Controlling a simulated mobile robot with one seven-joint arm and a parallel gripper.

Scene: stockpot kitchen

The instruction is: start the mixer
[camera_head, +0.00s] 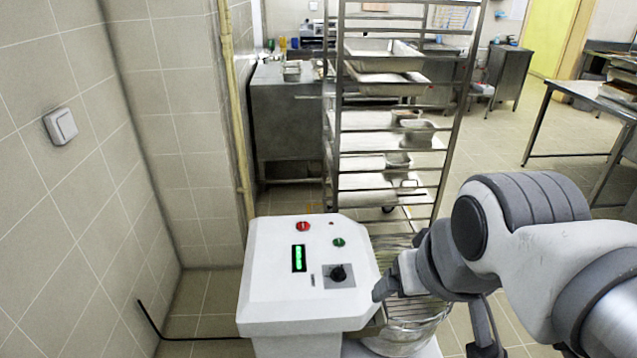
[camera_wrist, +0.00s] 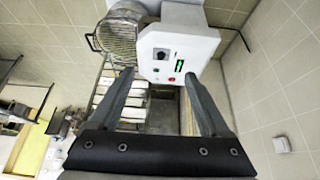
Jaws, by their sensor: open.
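The mixer (camera_head: 300,290) is a white housing with a sloped control panel, low in the middle of the head view. The panel carries a red button (camera_head: 302,227), a green button (camera_head: 339,242), a lit green display (camera_head: 298,258) and a black knob (camera_head: 338,273). A steel bowl with a wire guard (camera_head: 410,312) sits at its right side, partly hidden by my arm. My gripper (camera_head: 383,290) is at the panel's right edge in the head view. In the wrist view its fingers are open and empty, with the mixer panel (camera_wrist: 200,45) beyond them.
A tall tray rack (camera_head: 445,130) with metal pans stands behind the mixer. A tiled wall with a white switch (camera_head: 61,126) is on the left, and a black cable (camera_head: 150,320) runs low there. A steel table (camera_head: 570,90) stands at the right, with open floor before it.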

